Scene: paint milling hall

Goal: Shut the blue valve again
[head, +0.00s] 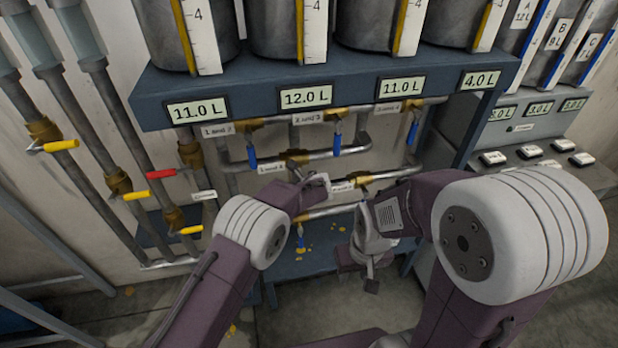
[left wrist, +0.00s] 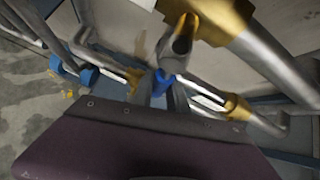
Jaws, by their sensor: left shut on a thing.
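My left gripper (left wrist: 163,88) is shut on a blue valve handle (left wrist: 164,76), which shows between its fingers in the left wrist view. A brass valve body (left wrist: 218,18) is close above the handle. Other blue handles hang from the pipes, at the left (head: 252,158), middle (head: 337,145) and right (head: 413,132), with one lower down (head: 300,240). My right gripper (head: 360,274) hangs low in front of the pipes, its fingers apart, touching no valve.
Tanks stand on a blue frame (head: 350,93) with displays reading 11.0, 12.0, 11.0 and 4.0 L. Yellow (head: 62,145) and red (head: 161,174) handles are on the left pipes. A button console (head: 540,165) is at the right. Yellow spots lie on the lower shelf.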

